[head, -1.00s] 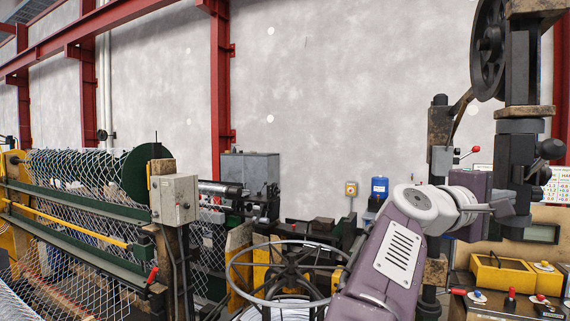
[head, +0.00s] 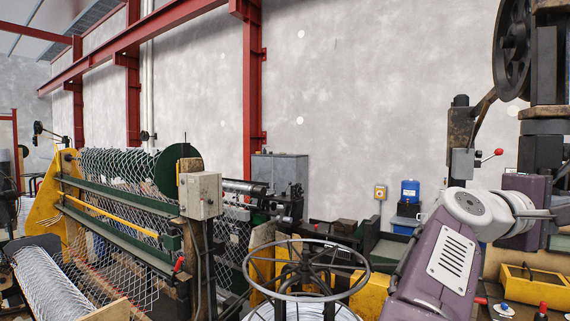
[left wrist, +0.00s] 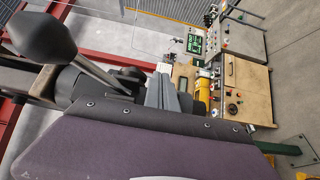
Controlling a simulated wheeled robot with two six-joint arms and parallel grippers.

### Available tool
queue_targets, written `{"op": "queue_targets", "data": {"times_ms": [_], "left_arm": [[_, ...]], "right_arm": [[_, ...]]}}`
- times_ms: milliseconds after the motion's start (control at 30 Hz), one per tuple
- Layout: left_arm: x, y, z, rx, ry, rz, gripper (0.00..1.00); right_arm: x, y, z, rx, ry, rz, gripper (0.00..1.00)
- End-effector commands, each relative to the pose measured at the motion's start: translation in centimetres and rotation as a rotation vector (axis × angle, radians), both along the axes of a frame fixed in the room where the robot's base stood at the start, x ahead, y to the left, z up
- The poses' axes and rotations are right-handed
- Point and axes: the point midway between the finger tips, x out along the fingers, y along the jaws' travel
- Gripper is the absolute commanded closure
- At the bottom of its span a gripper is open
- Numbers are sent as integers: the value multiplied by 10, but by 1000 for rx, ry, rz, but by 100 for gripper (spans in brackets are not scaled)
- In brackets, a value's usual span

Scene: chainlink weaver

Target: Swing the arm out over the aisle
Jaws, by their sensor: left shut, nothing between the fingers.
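A purple and white arm of mine (head: 445,245) rises from the lower middle of the head view toward the right edge, overlapping the dark drill-press-like machine (head: 540,150) there. In the left wrist view, my left gripper (left wrist: 166,95) shows as grey fingers close together, with nothing between them. A purple link of my arm fills the bottom of that view. A grey floor strip with pale lines (left wrist: 270,18), possibly the aisle, lies beyond the bench in the left wrist view; I cannot tell it for certain. My right gripper is not in view.
A dark ball-ended lever (left wrist: 42,38) is very near the camera in the left wrist view. A wooden cabinet (left wrist: 247,88) stands beyond it.

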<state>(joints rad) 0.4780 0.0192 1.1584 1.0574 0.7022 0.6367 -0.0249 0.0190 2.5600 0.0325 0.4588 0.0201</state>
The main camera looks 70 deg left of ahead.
Motion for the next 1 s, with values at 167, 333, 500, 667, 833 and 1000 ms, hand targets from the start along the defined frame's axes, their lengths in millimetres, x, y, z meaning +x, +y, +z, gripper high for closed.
{"op": "queue_targets", "data": {"times_ms": [167,333,500,667,833,1000], "left_arm": [[-2,1,0,1,-1,2,100],[-24,5,-4,3,-5,6,100],[-60,13,-4,0,-6,8,100],[-85,17,-3,-1,-4,6,100],[-95,17,0,-2,-5,3,100],[-96,17,0,-2,-4,1,100]], "right_arm": [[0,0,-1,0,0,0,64],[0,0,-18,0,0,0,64],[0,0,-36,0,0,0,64],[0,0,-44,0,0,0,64],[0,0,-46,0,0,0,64],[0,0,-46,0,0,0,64]]}}
